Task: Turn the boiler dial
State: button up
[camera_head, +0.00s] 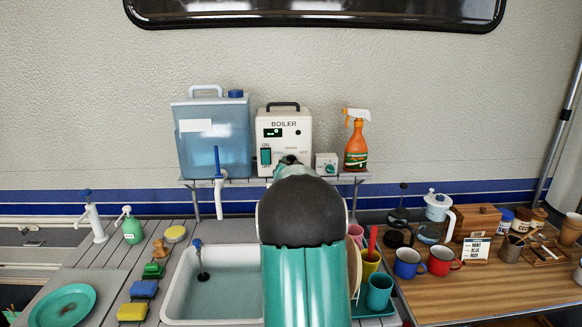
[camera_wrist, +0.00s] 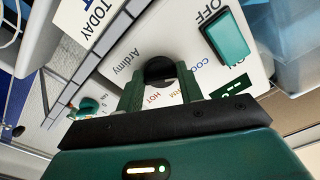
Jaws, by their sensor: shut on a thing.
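The white boiler (camera_head: 286,127) stands on the shelf under the window, with a black handle on top and a lit green display. Its teal ON/OFF switch (camera_head: 266,156) also shows large in the wrist view (camera_wrist: 227,35). The black round boiler dial (camera_wrist: 158,69) is on the front panel, with COOL, WARM and HOT lettering partly visible around it. My gripper (camera_wrist: 160,88) is shut on the dial, one green finger on each side. In the head view my arm covers the dial and most of my gripper.
A blue water container (camera_head: 213,140) stands close left of the boiler. A small white box with a teal knob (camera_head: 326,164) and an orange spray bottle (camera_head: 356,144) stand close right. Below are a sink (camera_head: 215,290) and a dish rack with cups.

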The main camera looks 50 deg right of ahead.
dwell(0.3)
jog(key=o, duration=1)
jog(key=v, duration=1.3)
jog(key=shift+s+a, duration=0.3)
